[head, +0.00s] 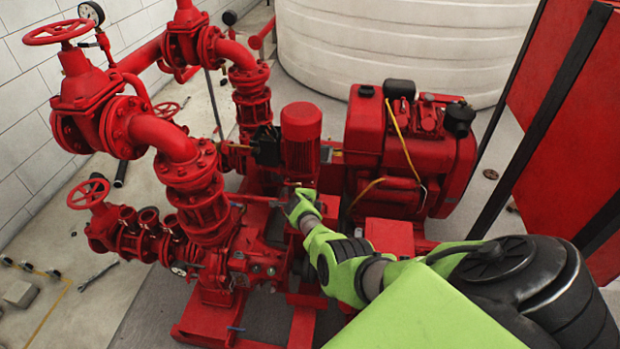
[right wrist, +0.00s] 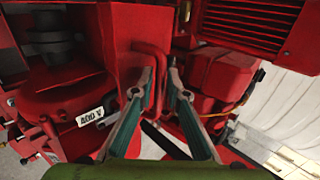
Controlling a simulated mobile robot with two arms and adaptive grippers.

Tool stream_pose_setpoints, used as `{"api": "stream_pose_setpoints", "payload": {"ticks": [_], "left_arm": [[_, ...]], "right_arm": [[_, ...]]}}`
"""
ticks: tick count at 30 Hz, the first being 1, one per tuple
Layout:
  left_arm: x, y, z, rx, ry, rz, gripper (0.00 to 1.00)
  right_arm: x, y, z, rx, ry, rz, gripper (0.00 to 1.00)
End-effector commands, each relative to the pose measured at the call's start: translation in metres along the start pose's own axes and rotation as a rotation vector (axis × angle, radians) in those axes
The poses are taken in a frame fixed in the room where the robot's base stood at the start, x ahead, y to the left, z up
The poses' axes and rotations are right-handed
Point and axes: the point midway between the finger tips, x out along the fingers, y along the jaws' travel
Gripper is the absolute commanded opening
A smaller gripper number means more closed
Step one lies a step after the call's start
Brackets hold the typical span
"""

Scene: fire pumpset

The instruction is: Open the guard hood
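The guard hood (right wrist: 130,32) looks like the red panel at the top middle of the right wrist view. A red bent handle bar (right wrist: 155,58) stands out from it. My right gripper (right wrist: 159,78) is open, with its two teal-padded fingers on either side of the handle's lower part. I cannot tell whether either finger touches the bar. In the head view my right gripper (head: 298,203) is in the middle of the pumpset, below the upright red motor (head: 301,140). There the arm and gripper cover much of the hood area. My left gripper is not in view.
Red pipes and valves (head: 165,135) crowd the left side. A red engine (head: 405,150) stands to the right, before a white tank (head: 400,40). A red cabinet with black posts (head: 570,100) is at far right.

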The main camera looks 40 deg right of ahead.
Motion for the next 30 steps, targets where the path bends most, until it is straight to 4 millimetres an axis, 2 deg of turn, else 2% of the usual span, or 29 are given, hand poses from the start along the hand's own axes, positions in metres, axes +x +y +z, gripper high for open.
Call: {"api": "stream_pose_setpoints", "payload": {"ticks": [14, 23, 30], "left_arm": [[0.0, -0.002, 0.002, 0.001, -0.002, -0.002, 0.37], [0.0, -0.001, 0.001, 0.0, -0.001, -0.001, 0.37], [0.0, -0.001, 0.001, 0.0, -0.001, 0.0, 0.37]], "right_arm": [[-0.005, 0.002, 0.002, 0.004, -0.001, 0.001, 0.14], [-0.026, 0.002, 0.0, 0.007, 0.0, 0.002, 0.14], [-0.051, 0.002, 0.0, 0.004, 0.0, 0.001, 0.14]]}}
